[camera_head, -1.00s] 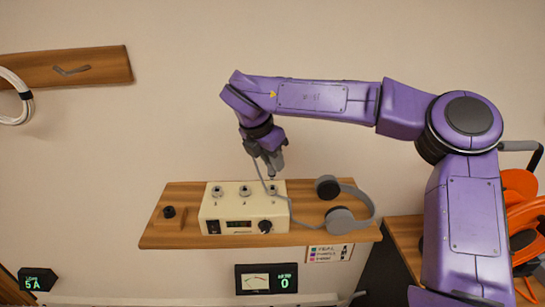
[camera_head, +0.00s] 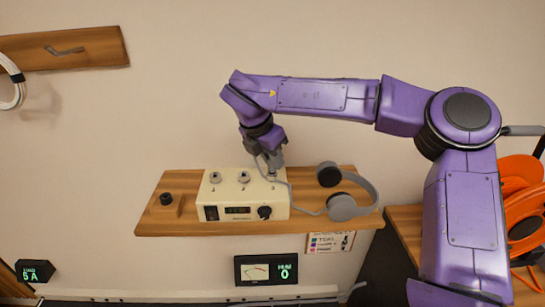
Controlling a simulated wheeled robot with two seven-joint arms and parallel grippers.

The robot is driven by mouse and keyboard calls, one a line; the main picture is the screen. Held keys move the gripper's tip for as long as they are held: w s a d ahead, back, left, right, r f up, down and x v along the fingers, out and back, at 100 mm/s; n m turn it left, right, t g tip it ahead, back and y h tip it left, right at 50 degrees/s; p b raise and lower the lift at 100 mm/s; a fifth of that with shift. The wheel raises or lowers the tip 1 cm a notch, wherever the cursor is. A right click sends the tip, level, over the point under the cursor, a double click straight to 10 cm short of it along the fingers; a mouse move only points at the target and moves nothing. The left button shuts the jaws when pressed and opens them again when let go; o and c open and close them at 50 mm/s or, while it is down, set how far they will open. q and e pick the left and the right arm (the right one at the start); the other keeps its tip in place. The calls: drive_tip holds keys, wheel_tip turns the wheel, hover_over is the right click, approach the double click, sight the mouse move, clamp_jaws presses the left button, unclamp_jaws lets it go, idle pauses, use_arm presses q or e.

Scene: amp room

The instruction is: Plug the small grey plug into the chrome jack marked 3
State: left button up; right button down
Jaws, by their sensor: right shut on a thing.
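My right gripper (camera_head: 271,163) comes down from above on the purple arm. It is shut on the small grey plug, which its fingers mostly hide; a grey cord runs from there down to the headphones (camera_head: 342,206). The fingertips are right at the chrome jack marked 3, the rightmost on top of the cream amp box (camera_head: 222,197), and they cover most of it. I cannot tell how deep the plug sits in the jack. The other two chrome jacks, 1 (camera_head: 214,177) and 2 (camera_head: 243,177), are empty. My left gripper is not in view.
The box and headphones stand on a wooden wall shelf (camera_head: 180,227), with a small black piece (camera_head: 166,199) on a wooden block at its left. A meter display (camera_head: 266,270) hangs below. An orange cable reel (camera_head: 520,205) stands at the right.

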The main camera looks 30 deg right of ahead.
drive_tip(key=c, duration=0.9)
unclamp_jaws()
drive_tip(key=shift+a, duration=0.1)
drive_tip(key=shift+r, duration=0.1)
drive_tip(key=b+v, duration=0.1)
drive_tip(key=v, duration=0.9)
drive_tip(key=shift+a+r, duration=0.15)
